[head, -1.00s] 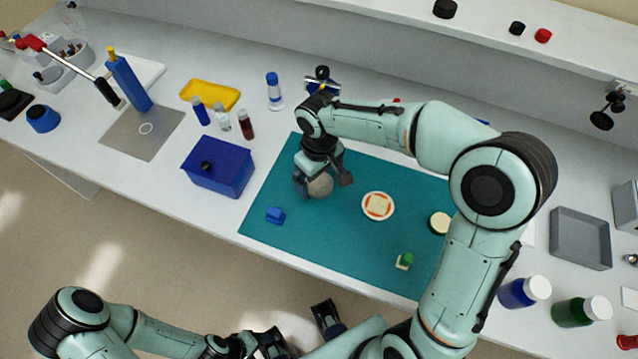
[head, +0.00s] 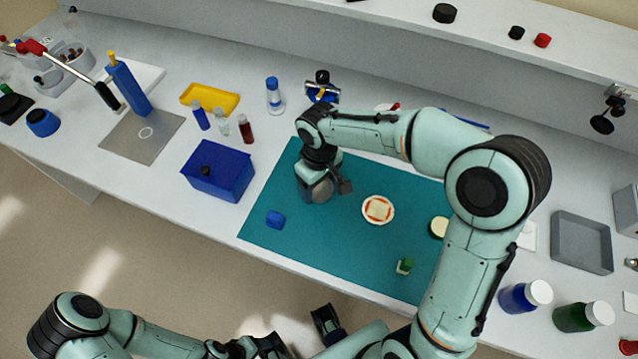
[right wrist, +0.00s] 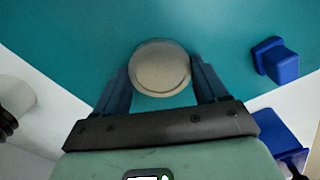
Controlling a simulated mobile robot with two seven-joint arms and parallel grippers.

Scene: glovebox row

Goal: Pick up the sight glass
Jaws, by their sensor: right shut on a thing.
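The sight glass (right wrist: 160,68) is a round, grey-beige disc with a paler rim in the right wrist view. My right gripper (right wrist: 162,82) is shut on it, with one finger at each side. In the head view the grey sight glass (head: 319,189) shows low between the fingers of my right gripper (head: 323,188), over the left part of the teal mat (head: 345,250). The gripper partly hides it there, and I cannot tell whether it touches the mat. My left gripper (head: 300,332) is at the bottom edge, partly cut off, away from the mat.
A blue block (head: 275,219) lies near on the mat. A white-and-orange dish (head: 377,209), a round cream-topped piece (head: 438,227) and a small green-topped piece (head: 404,266) are to the right. A blue box (head: 217,172) stands left of the mat. Bare mat lies in front.

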